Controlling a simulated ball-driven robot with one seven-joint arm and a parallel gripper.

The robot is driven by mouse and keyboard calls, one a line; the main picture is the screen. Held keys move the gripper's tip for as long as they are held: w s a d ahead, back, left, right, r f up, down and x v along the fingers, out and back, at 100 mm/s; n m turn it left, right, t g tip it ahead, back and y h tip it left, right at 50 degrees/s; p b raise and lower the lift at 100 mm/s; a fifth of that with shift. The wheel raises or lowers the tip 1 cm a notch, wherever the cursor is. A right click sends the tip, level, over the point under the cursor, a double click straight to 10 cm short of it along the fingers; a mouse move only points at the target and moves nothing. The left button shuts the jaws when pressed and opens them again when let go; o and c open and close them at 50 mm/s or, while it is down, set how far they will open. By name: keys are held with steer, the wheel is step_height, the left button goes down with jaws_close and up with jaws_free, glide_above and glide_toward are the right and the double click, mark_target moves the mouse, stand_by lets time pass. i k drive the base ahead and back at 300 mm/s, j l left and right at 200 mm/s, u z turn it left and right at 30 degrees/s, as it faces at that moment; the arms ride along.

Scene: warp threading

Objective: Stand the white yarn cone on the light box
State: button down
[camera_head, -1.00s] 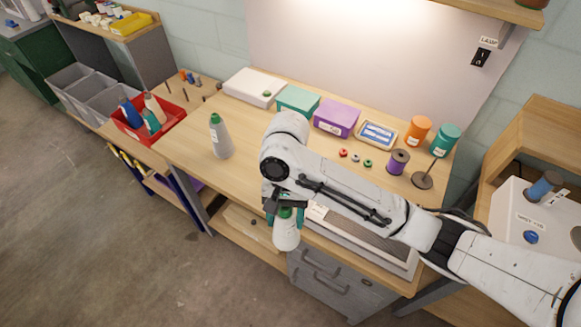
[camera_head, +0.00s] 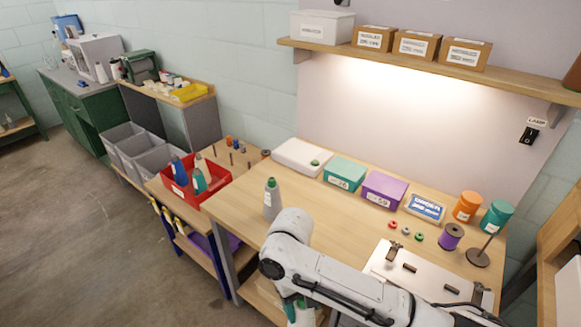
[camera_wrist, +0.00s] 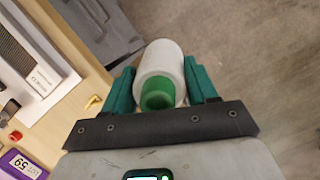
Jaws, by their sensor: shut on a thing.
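A white yarn cone with a green tip shows in the wrist view (camera_wrist: 160,65), between the green fingers of my gripper (camera_wrist: 163,82). The gripper is shut on it. In the head view the cone (camera_head: 301,316) is at the bottom edge, mostly cut off, with my gripper (camera_head: 296,300) around it beyond the bench's front edge. A flat white box (camera_head: 301,156) with a green button lies at the back left of the bench; it looks like the light box. Its top looks clear.
A grey cone with a green tip (camera_head: 272,201) stands on the bench (camera_head: 235,208), in front of the white box. Teal (camera_head: 345,173) and purple (camera_head: 384,190) boxes stand right of it. A red tray (camera_head: 185,190) with cones is at left.

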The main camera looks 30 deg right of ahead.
mark_target(299, 151)
steer(key=i+j+z, duration=0.15)
steer(key=i+j, duration=0.5)
steer(key=i+j+z, duration=0.15)
steer(key=i+j, duration=0.5)
steer(key=j, duration=0.15)
